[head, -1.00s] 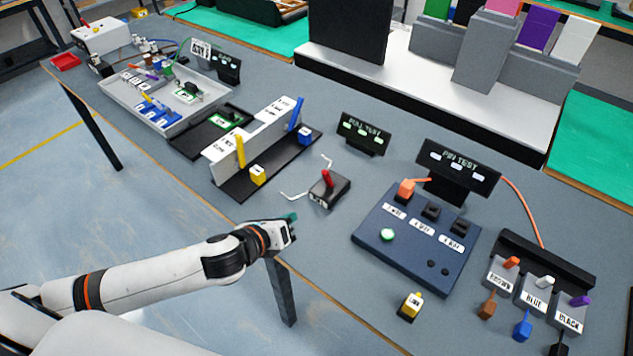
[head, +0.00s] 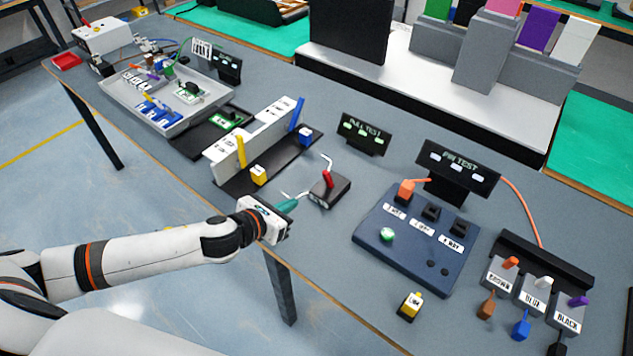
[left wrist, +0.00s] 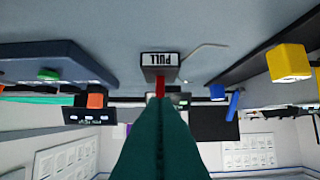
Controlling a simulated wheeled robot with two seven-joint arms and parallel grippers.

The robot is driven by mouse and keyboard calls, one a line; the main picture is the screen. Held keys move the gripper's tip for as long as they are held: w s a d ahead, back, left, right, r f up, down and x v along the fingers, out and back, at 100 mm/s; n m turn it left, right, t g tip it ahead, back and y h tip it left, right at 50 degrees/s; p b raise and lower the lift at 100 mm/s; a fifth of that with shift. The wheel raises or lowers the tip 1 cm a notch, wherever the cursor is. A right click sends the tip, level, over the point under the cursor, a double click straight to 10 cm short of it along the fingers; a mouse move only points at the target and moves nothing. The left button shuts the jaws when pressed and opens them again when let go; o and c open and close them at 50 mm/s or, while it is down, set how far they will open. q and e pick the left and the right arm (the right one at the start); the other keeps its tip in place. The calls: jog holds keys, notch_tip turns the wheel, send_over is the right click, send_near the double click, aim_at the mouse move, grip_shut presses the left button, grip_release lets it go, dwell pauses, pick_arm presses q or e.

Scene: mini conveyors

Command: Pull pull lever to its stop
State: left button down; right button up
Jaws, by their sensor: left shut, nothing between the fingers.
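The pull lever is a red handle (head: 328,179) on a small dark block (head: 331,191) on the table, with white wires at its sides. In the left wrist view the block's "PULL" label (left wrist: 160,59) faces the camera, and the red lever (left wrist: 160,86) shows just beyond my fingertips. My left gripper (head: 290,205) is shut and empty, its green fingers pointing at the block from the near left. In the left wrist view the closed fingers (left wrist: 160,110) hide part of the lever. Whether they touch it I cannot tell. My right gripper is not in view.
The "PULL TEST" display (head: 363,134) stands behind the block. A blue button panel (head: 415,240) is to the right. A black tray (head: 235,185) with yellow and blue pieces is to the left. Table surface in front of the block is clear.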

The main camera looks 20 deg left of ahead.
aim_at(326, 179)
pick_arm(q)
jog(key=x, duration=0.7)
jog(key=shift+p, duration=0.3)
jog(key=shift+w+d+r+p, duration=0.2)
jog(key=shift+w+p, duration=0.05)
jog(key=shift+w, duration=0.35)
jog(key=shift+w+d+r+p, duration=0.2)
jog(key=shift+w+r+p, duration=0.05)
jog(key=shift+w, duration=0.4)
jog(key=shift+w+d+r, duration=0.1)
jog(key=shift+w+d, duration=0.2)
jog(key=shift+w, duration=0.4)
